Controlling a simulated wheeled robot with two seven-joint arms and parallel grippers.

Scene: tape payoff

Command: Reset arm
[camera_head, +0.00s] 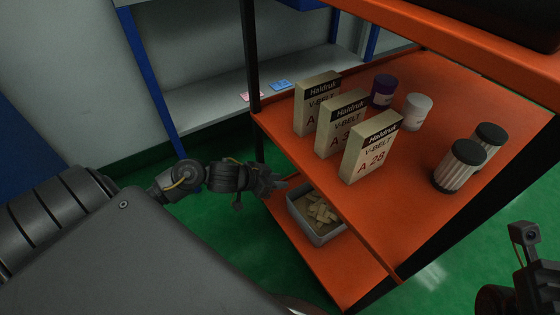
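My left gripper (274,184) reaches in from the left and is beside the front left edge of the orange shelf unit (415,185), below the level of its middle shelf. It is small and dark here, and I cannot tell whether its fingers are open or shut. I see no object clearly held in it. Part of my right arm shows at the lower right edge, with a small camera-like block on it. The fingers of my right gripper are not visible.
Three V-belt boxes (371,148), a purple-lidded jar (383,91), a white jar (418,111) and two ribbed cylinders (459,166) stand on the orange shelf. A grey bin (317,213) with pale pieces sits below. A blue-framed rack (212,107) stands behind. The green floor (225,235) is clear.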

